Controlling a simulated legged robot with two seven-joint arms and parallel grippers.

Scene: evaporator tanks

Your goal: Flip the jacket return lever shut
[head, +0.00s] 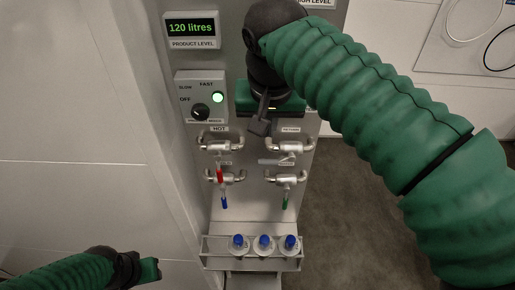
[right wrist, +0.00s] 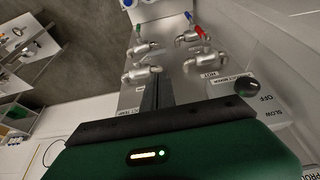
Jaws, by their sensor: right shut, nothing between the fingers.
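The return valve (head: 290,147) is at the upper right of the four valves on the grey panel. Its grey lever (head: 272,161) lies about level, pointing left, while the other levers hang down. The valve also shows in the right wrist view (right wrist: 140,74), but its lever is hard to make out there. My right gripper (head: 259,126) is shut and empty, pointing down just above and left of the return valve, apart from the lever as far as I can tell. Its dark fingers also show in the right wrist view (right wrist: 156,95). My left gripper (head: 150,270) is low at the left, away from the panel.
The hot valve's red lever (head: 220,174), a blue lever (head: 224,202) and a green lever (head: 285,202) are close by. A rack (head: 250,257) with blue-capped bottles is below. A switch box (head: 200,96) with a knob is at the left.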

